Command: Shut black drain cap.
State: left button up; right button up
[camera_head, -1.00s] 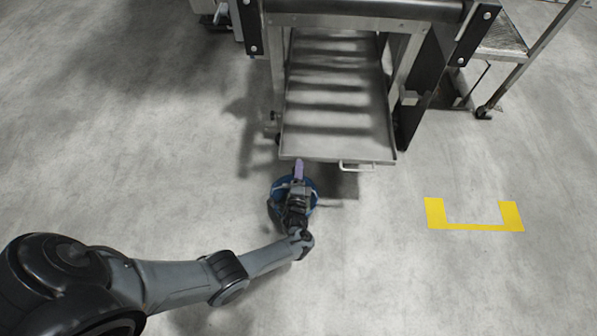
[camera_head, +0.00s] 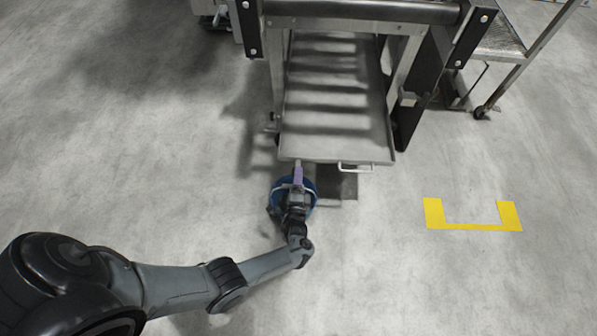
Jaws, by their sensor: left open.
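The black drain cap cannot be made out; the tray's front edge and my left gripper may hide it. A metal drip tray (camera_head: 337,147) with a handle (camera_head: 356,168) sits under the machine frame. My left gripper (camera_head: 296,190) is at the tray's front edge, left of the handle, over a blue round bucket (camera_head: 311,192) on the floor. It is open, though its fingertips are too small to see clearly. A small purple piece (camera_head: 297,175) shows at its tip, with a short grey end touching or near the tray edge. My right gripper is not in view.
The machine's metal frame and roller (camera_head: 360,10) stand above the tray. A wheeled metal cart (camera_head: 498,45) is at the upper right. Yellow floor marking (camera_head: 473,227) lies at the right. The concrete floor is clear at left and right.

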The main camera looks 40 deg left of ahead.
pick_arm(q)
jog(key=p+v, duration=0.1)
jog(key=v, duration=0.7)
jog(key=shift+d, duration=0.15)
jog(key=shift+s, duration=0.1)
jog(key=shift+p, duration=0.3)
